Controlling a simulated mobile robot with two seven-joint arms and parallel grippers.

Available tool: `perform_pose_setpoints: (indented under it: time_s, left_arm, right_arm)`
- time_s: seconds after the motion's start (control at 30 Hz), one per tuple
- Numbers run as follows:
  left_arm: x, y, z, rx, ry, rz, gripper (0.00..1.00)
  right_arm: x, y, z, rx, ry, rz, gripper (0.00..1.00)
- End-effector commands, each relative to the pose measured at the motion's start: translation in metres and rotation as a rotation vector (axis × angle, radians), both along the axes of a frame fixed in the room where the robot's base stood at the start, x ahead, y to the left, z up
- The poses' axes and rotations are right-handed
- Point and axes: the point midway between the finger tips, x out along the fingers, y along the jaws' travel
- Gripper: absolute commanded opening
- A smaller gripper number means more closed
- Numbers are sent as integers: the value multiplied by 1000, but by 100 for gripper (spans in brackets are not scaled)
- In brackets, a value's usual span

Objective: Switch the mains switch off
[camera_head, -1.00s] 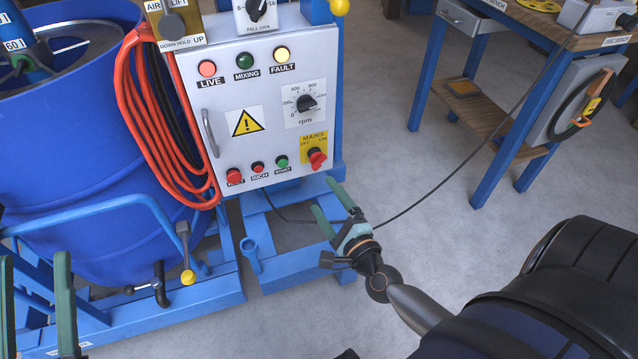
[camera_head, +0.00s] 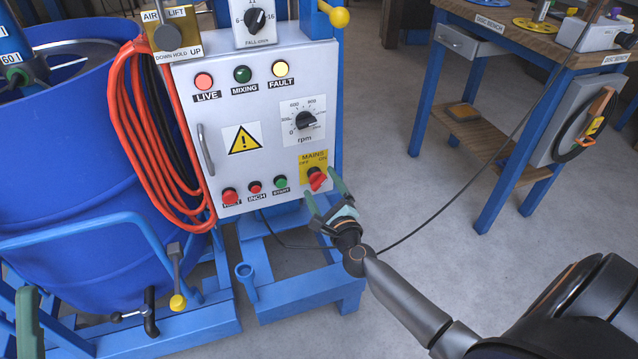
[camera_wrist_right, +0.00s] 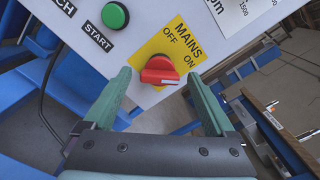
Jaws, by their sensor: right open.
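The mains switch (camera_head: 316,178) is a red rotary knob on a yellow plate marked MAINS, OFF and ON, at the lower right of the white control panel (camera_head: 222,100). In the right wrist view the knob (camera_wrist_right: 160,71) lies just beyond and between my fingertips, its white mark toward the ON side. My right gripper (camera_head: 322,190) is open and empty, just below the knob, its fingers (camera_wrist_right: 158,80) on either side of the knob's line. I cannot tell whether they touch it. My left gripper (camera_head: 27,320) shows only in part at the lower left edge; its jaw state is unclear.
Orange hose (camera_head: 135,130) hangs beside the panel next to a blue drum (camera_head: 70,190). A dark cable (camera_head: 430,215) crosses to the disc bench (camera_head: 530,40) at right. Grey floor (camera_head: 420,270) is open between.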

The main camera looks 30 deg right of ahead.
Motion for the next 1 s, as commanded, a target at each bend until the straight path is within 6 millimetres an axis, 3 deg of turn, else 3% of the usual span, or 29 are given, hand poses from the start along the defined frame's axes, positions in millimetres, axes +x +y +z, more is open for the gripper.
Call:
perform_pose_setpoints:
  time_s: [0.2, 0.53, 1.0]
  left_arm:
    - [0, 0, -4, -3, 3, -3, 50]
    - [0, 0, -4, -4, 4, -5, 50]
    - [0, -1, -4, -4, 5, -7, 50]
  right_arm:
    - [18, -4, -1, -2, 0, 1, 90]
    - [20, -5, 0, -2, 1, 1, 90]
    - [20, -5, 0, -2, 1, 1, 37]
